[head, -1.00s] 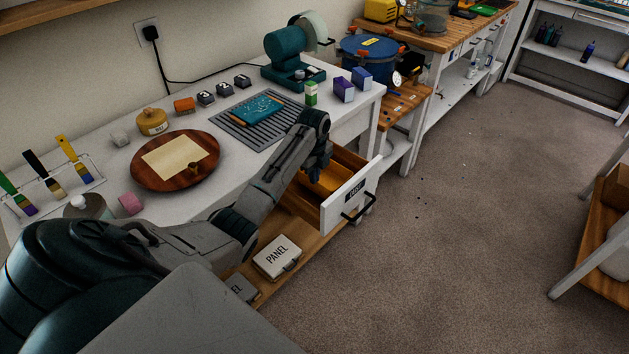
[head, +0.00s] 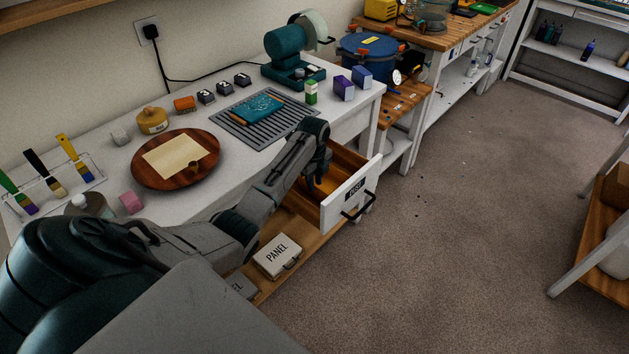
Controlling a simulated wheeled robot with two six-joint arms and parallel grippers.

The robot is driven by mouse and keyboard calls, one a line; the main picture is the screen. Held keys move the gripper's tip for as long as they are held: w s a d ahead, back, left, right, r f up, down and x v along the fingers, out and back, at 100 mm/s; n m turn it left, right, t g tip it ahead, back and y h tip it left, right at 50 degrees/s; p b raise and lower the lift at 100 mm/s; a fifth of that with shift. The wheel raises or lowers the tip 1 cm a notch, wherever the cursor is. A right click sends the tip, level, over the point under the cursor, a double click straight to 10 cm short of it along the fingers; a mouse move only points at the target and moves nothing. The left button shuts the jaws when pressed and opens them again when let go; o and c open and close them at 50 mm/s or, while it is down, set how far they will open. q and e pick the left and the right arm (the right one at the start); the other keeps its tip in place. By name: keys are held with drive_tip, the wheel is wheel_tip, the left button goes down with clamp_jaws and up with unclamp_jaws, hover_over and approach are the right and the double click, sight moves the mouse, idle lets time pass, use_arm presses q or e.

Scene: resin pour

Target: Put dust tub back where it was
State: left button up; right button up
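My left gripper (head: 314,183) points down into the open drawer (head: 312,210) under the white workbench. Its fingertips are dark and partly hidden by the arm and drawer, so I cannot tell whether they are open or hold anything. The drawer has a wooden inside, a white front with a small dark label, and a black handle. I cannot make out a dust tub in or beside the gripper. A squat yellow tub with a knob (head: 152,122) stands on the bench behind the round wooden board; its label is too small to read. My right gripper is not in view.
On the workbench (head: 105,150) stand a round wooden board with a paper sheet (head: 170,178), a brush rack (head: 62,190), a grey slatted mat (head: 245,133), a teal machine (head: 287,55) and small boxes. A panel case (head: 277,256) lies on the shelf below.

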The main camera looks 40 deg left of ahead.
use_arm(q)
wheel_tip(320, 180, up, 12)
drive_tip(key=b, duration=0.1)
drive_tip(key=shift+r+b, duration=0.15)
drive_tip(key=shift+b, duration=0.15)
idle(0.4)
idle(0.4)
drive_tip(key=shift+c, duration=0.2)
